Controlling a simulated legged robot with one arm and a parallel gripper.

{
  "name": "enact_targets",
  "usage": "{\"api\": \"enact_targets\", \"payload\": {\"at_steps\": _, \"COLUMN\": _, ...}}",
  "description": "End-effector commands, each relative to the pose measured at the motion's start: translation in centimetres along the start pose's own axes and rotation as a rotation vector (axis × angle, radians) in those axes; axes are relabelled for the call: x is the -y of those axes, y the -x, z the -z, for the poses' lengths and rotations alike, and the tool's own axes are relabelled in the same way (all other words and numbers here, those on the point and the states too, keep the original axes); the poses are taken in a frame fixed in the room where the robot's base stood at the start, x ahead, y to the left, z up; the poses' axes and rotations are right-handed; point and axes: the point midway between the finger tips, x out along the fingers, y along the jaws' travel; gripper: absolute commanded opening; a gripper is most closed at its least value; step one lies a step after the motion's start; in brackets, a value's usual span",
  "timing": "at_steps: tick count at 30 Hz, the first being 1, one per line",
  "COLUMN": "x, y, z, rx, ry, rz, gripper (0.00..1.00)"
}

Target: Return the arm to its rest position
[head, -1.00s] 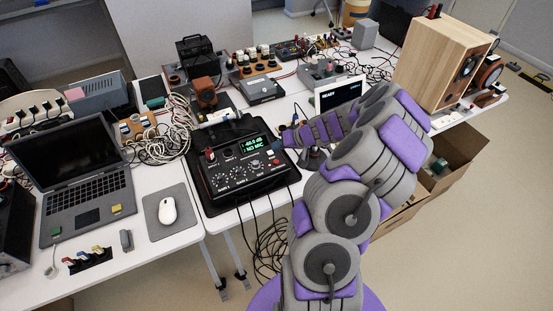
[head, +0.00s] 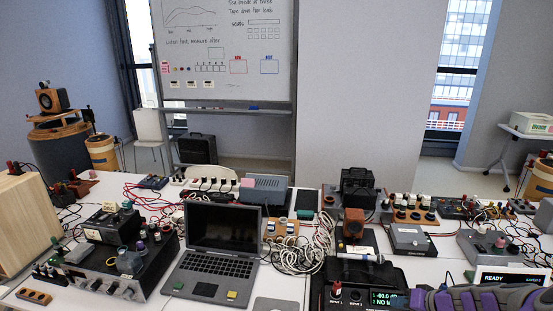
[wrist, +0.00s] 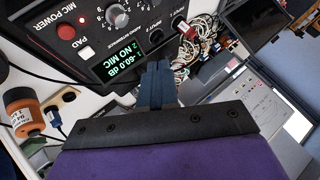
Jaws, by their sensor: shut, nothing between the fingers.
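My gripper (wrist: 157,68) shows in the wrist view with its dark blue fingers together and nothing between them. It is in front of the black audio interface (wrist: 105,62), whose green display reads -60.0 dB and NO MIC. Whether the fingers touch it I cannot tell. In the head view my grey and purple arm (head: 482,299) shows only at the bottom right corner, beside the audio interface (head: 345,294). The rest of the arm is out of that view.
The laptop (head: 215,240) is open on the white table. A microphone (head: 362,257) lies at the interface's back. Loose cables (head: 318,245) and a READY sign (head: 510,278) are close by. An orange and black cylinder (wrist: 22,112) is left of my gripper in the wrist view.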

Motion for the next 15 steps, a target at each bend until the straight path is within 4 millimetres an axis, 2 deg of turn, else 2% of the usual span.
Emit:
{"api": "enact_targets", "payload": {"at_steps": 1, "x": 3.5, "y": 0.0, "z": 0.0, "rx": 0.035, "ry": 0.038, "rz": 0.028, "gripper": 0.00}}
{"api": "enact_targets", "payload": {"at_steps": 3, "x": 8.1, "y": 0.2, "z": -0.6, "rx": 0.093, "ry": 0.079, "rz": 0.063, "gripper": 0.00}}
{"api": "enact_targets", "payload": {"at_steps": 6, "x": 13.8, "y": 0.8, "z": -2.5, "rx": 0.187, "ry": 0.129, "rz": 0.096, "gripper": 0.00}}
{"api": "enact_targets", "payload": {"at_steps": 9, "x": 18.6, "y": 1.8, "z": -5.0, "rx": 0.283, "ry": 0.173, "rz": 0.110, "gripper": 0.00}}
{"api": "enact_targets", "payload": {"at_steps": 12, "x": 22.3, "y": 3.1, "z": -7.9, "rx": 0.378, "ry": 0.212, "rz": 0.100, "gripper": 0.00}}
{"api": "enact_targets", "payload": {"at_steps": 15, "x": 25.2, "y": 4.8, "z": -11.1, "rx": 0.471, "ry": 0.245, "rz": 0.071, "gripper": 0.00}}
